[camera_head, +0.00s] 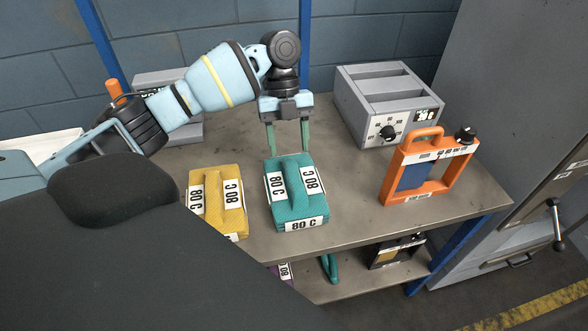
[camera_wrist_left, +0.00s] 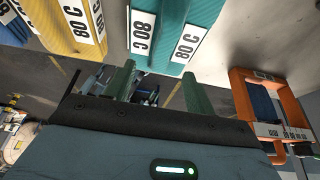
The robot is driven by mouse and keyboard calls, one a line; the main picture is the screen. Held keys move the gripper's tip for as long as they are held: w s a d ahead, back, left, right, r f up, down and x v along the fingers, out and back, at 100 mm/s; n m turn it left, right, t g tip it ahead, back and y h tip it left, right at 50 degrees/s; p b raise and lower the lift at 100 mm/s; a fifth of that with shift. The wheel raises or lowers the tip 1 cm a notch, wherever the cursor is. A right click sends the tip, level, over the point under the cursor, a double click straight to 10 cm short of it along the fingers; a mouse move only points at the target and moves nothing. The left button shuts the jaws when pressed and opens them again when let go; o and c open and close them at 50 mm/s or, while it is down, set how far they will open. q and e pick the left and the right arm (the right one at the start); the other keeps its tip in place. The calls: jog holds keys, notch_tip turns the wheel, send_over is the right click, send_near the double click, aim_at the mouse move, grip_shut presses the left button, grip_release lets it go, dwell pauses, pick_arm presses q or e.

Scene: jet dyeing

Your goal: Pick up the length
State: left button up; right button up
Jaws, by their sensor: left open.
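A teal folded length (camera_head: 283,214) with a raised band and several "80 C" labels lies on the grey workbench. A similar yellow length (camera_head: 211,213) lies to its left, partly hidden by my own body. My left gripper (camera_head: 288,151) points down with two green fingers apart and empty, at the far edge of the teal length. Contact between fingers and length cannot be told. In the left wrist view the open fingers (camera_wrist_left: 160,88) show below the teal length (camera_wrist_left: 172,25), with the yellow length (camera_wrist_left: 62,22) at upper left. The right gripper is not in view.
An orange frame (camera_head: 429,191) with a blue panel stands right of the teal length. A grey box with a dial (camera_head: 387,109) stands at the back. A lower shelf (camera_head: 345,286) holds more items. Bare bench (camera_head: 340,190) lies between teal length and frame.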

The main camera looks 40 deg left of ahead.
aim_at(294, 174)
pick_arm(q)
jog(key=shift+x, duration=0.9)
jog(key=shift+d+f, duration=0.2)
jog(key=shift+f, duration=0.3)
jog(key=x, duration=0.4)
jog(key=shift+w+f+p, duration=0.1)
jog(key=shift+p, duration=0.25)
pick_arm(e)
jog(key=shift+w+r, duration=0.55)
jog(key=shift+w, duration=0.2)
pick_arm(q)
grip_shut()
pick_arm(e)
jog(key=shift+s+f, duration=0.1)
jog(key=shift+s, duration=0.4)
